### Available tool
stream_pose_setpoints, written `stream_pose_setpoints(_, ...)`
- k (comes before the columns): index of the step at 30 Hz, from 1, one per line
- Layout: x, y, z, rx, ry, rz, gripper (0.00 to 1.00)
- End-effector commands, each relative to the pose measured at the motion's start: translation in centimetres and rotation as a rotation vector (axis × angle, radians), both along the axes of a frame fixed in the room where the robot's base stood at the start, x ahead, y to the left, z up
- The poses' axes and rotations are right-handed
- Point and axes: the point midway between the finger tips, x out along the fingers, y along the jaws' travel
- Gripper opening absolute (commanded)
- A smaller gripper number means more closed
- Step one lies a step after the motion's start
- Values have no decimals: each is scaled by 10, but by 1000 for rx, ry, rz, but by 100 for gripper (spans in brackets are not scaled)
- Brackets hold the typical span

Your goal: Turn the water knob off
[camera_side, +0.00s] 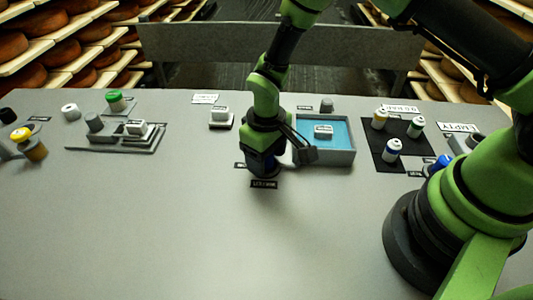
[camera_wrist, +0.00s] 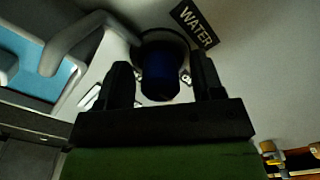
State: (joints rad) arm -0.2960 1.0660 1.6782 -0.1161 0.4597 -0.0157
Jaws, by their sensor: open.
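The water knob (camera_wrist: 160,72) is dark blue and sits on a dark round base in the wrist view, beside a black label reading WATER (camera_wrist: 195,26). My gripper (camera_wrist: 162,78) is open, with one finger on each side of the knob. I cannot tell whether the fingers touch it. In the side view my gripper (camera_side: 264,165) points down over the knob's spot and hides most of it. The WATER label (camera_side: 264,184) lies just in front on the grey table. A grey faucet spout (camera_wrist: 75,38) runs from beside the knob toward the basin.
A grey basin with blue water (camera_side: 340,136) stands right of my gripper, with a small white block in it. A black mat (camera_side: 381,157) with several capped bottles lies farther right. A tray (camera_side: 112,142) is at left. The front of the table is clear.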

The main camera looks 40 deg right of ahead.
Motion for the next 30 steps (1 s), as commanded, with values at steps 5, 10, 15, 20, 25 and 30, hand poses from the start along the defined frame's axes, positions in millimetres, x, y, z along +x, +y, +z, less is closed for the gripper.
stream_pose_setpoints(5, 0, 0, 0, 0, 0, 0, 38)
stream_pose_setpoints(10, 0, 0, 0, 0, 0, 0, 12)
stream_pose_setpoints(15, 0, 0, 1, 0, 0, -9, 12)
stream_pose_setpoints(20, 0, 0, 1, 0, 0, -54, 12)
stream_pose_setpoints(25, 0, 0, 1, 0, 0, -154, 12)
stream_pose_setpoints(30, 0, 1, 1, 0, 1, -298, 12)
